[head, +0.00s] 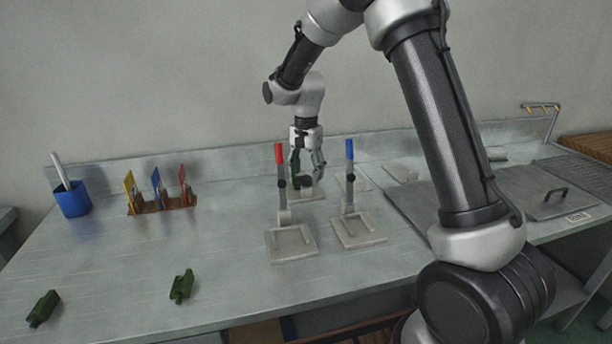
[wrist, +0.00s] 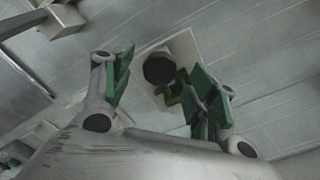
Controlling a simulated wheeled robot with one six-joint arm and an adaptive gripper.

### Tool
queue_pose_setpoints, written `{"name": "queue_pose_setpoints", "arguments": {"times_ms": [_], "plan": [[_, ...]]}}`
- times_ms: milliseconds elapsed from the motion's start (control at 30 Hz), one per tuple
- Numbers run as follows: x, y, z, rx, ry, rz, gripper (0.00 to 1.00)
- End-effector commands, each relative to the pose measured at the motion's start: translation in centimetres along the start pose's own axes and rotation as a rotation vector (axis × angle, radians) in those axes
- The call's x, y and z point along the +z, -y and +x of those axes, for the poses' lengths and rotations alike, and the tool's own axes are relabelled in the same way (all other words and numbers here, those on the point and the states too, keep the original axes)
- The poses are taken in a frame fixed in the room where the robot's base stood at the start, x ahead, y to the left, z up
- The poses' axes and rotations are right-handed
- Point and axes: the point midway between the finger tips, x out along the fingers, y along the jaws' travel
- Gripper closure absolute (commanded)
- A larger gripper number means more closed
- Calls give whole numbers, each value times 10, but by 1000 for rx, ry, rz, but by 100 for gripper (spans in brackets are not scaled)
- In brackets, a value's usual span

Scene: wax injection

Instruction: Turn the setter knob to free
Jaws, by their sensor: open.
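The setter knob seems to be the dark, many-sided knob (wrist: 159,68) on a pale square plate (wrist: 186,44) in the wrist view. A green piece (wrist: 177,88) sits beside it; I cannot tell if it is part of the knob. My gripper (wrist: 161,82) is open, its green-padded fingers on either side of the knob, with no clear contact. In the head view my gripper (head: 308,168) points down at the back of the bench, over a pale plate (head: 314,195); the knob is mostly hidden there. No free or other setting mark is readable.
A red-handled lever (head: 280,160) and a blue-handled lever (head: 349,155) stand upright in front of my gripper. A blue cup (head: 73,202) and a card rack (head: 160,204) are at left. Green pieces (head: 181,286) (head: 43,308) lie in front. The bench's left middle is clear.

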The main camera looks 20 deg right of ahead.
Motion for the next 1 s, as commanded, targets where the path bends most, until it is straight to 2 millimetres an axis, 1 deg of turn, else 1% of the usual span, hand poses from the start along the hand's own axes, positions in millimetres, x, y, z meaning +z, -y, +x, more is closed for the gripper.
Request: {"name": "queue_pose_setpoints", "arguments": {"times_ms": [33,133,400,433,567,600,667,700,1000], "plan": [[0,0,6,1,1,0,42],[0,0,14,1,1,0,42],[0,0,16,0,0,0,42],[0,0,16,0,0,0,43],[0,0,16,0,0,0,67],[0,0,16,0,0,-1,74],[0,0,16,0,0,-1,85],[0,0,15,0,0,-1,88],[0,0,15,-1,0,-29,88]]}}
